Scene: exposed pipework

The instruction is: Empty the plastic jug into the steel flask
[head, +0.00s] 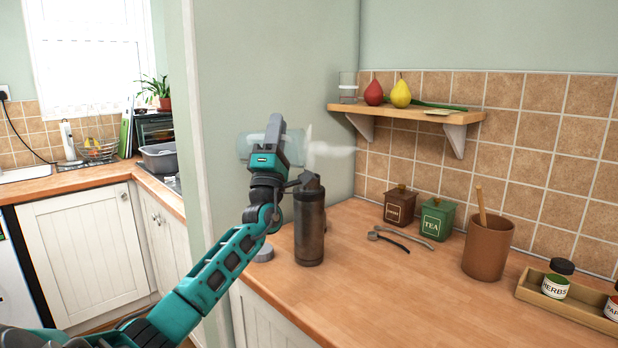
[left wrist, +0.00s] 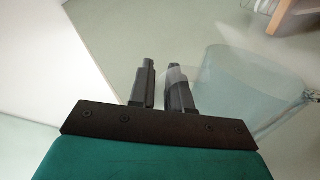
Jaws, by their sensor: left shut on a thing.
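The plastic jug (head: 245,146) is pale and see-through. It lies on its side in the air behind my left gripper (head: 275,126), which is shut on it. The jug also shows in the left wrist view (left wrist: 240,92), to the right of the fingers (left wrist: 162,86). The dark steel flask (head: 309,228) stands upright on the counter, just right of and below the gripper. A pale, see-through shape shows above the flask; I cannot tell whether it is part of the jug or liquid. The inside of the flask and the jug's contents cannot be made out. My right gripper is not in view.
A grey disc (head: 263,253) lies left of the flask. A brown tin (head: 399,206), a green tea tin (head: 437,218), utensils (head: 405,240) and a brown pot (head: 488,248) stand or lie to the right. A shelf (head: 410,112) juts out above. The front counter is clear.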

